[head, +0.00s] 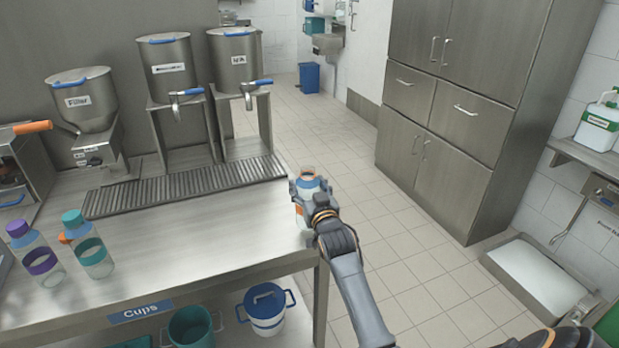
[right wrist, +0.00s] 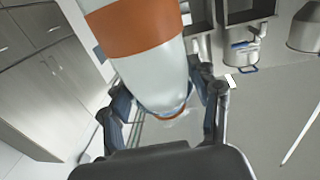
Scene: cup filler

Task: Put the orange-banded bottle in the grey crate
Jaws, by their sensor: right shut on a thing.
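The orange-banded bottle (head: 308,182) is in my right gripper (head: 306,196), at the right end of the steel counter in the head view. In the right wrist view the bottle (right wrist: 150,75) is large, pale and translucent, with a wide orange band. The fingers of my right gripper (right wrist: 165,100) are closed on both sides of it. The gripper hides much of the bottle in the head view, and I cannot tell whether its base touches the counter. I see no crate that is clearly the grey one. My left gripper is not in view.
A purple-banded bottle (head: 42,262) and a teal-banded bottle (head: 94,258) stand on the counter (head: 200,235) at left. Dispensers (head: 168,75) stand behind a drip grate (head: 185,187). Below are a teal bucket (head: 190,328) and a white bucket (head: 266,312). The tiled floor (head: 400,240) at right is clear.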

